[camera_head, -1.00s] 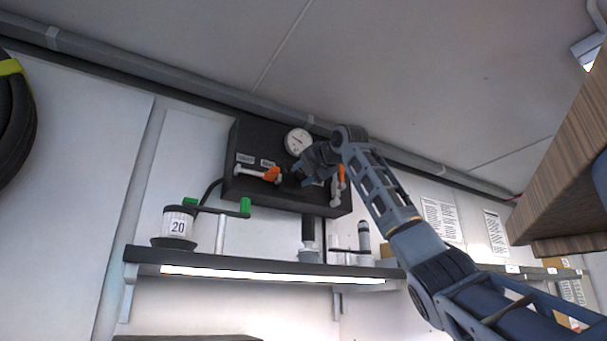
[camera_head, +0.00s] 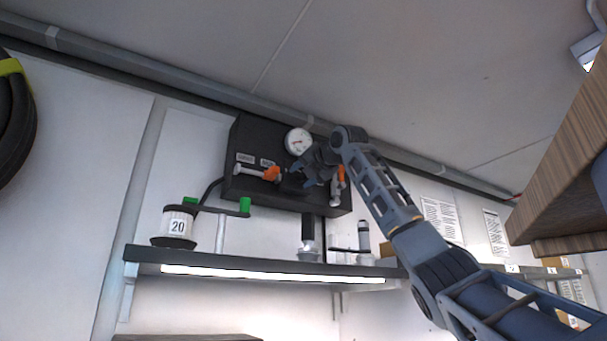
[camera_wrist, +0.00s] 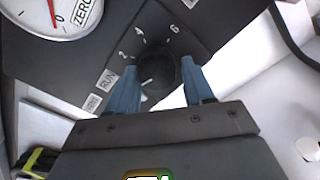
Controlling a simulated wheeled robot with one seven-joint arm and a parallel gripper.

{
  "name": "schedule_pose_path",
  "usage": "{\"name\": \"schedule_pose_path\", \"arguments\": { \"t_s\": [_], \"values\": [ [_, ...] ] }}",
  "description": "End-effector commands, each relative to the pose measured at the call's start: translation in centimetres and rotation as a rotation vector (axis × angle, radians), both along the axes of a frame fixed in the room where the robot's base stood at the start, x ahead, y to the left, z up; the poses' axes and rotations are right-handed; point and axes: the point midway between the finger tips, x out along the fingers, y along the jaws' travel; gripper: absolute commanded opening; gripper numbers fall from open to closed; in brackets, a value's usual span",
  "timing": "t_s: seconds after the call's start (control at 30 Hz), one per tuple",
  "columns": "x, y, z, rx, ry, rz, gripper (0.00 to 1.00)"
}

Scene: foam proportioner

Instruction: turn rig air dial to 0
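The dial (camera_wrist: 158,74) is a round dark knob on the black panel, with the numbers 2, 4 and 6 around its upper side in the wrist view. A small pale mark shows on its lower left face; the 0 position is not visible. My gripper (camera_wrist: 159,68) is open, with one blue finger on each side of the knob and a narrow gap at both sides. In the head view my gripper (camera_head: 307,179) is at the panel's front and largely hides the dial.
The black panel (camera_head: 247,138) carries a white gauge (camera_head: 298,141) and two orange-handled valves (camera_head: 270,174) (camera_head: 341,177). In the wrist view the gauge needle (camera_wrist: 53,12) points near 0.

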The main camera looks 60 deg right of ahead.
Motion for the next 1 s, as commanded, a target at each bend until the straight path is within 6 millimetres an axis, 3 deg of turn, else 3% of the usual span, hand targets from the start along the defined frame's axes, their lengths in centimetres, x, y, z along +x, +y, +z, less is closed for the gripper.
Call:
{"name": "schedule_pose_path", "arguments": {
  "t_s": [0.17,0.47,1.0],
  "values": [
    [-0.1,0.0,0.2,-0.002,-0.003,0.000,0.69],
    [-0.4,0.3,0.2,-0.004,-0.006,0.001,0.69],
    [-6.4,4.0,0.1,-0.003,-0.005,0.001,0.69]
  ]
}}
